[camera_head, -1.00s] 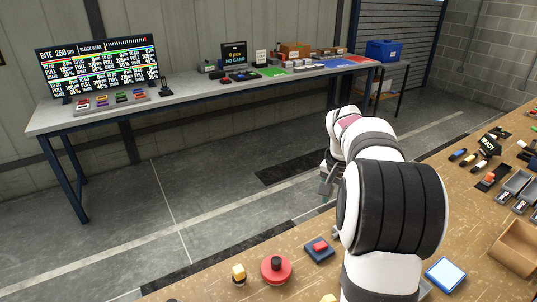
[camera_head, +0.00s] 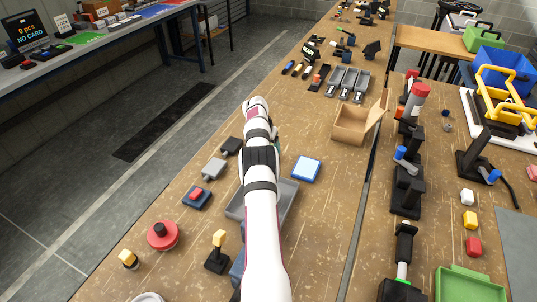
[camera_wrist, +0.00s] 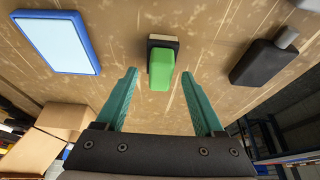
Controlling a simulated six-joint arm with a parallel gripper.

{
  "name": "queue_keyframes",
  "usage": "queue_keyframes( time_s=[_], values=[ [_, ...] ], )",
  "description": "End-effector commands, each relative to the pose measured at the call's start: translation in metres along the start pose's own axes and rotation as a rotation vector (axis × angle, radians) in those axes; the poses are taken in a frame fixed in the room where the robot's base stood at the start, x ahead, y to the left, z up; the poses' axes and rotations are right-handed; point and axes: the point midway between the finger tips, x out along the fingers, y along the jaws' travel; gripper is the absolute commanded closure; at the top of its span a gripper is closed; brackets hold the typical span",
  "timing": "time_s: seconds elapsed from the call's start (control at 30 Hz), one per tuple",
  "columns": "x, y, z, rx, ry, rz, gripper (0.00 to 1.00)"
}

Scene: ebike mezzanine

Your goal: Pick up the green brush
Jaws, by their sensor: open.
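The green brush (camera_wrist: 161,67) lies on the wooden bench top in the wrist view, with a green handle and a dark and pale head at its upper end. My gripper (camera_wrist: 160,75) is open, its two green fingers on either side of the brush's handle end, with gaps on both sides. Nothing is held between the fingers. I cannot tell how high the fingers are above the bench. In the head view my arm stretches away over the bench, and I cannot make out the brush or the fingers there.
A blue-framed pale pad (camera_wrist: 60,40) lies left of the brush, and a black block (camera_wrist: 262,62) lies to its right. An open cardboard box (camera_head: 349,126) stands beyond the pad. A grey tray (camera_head: 287,200) sits under my arm. The bench around the brush is clear.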

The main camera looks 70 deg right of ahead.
Motion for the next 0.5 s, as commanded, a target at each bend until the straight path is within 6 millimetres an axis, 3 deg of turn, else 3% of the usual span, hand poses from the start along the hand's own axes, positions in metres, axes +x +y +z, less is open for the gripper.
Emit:
queue_keyframes(
  time_s=[0.1,0.3,0.5],
  values=[
    [0.0121,-0.0003,0.0003,0.001,0.001,-0.001,0.30],
    [0.0129,-0.0005,0.0003,0.000,0.000,-0.001,0.30],
    [0.0126,-0.0006,0.0004,0.000,0.000,-0.001,0.64]
  ],
)
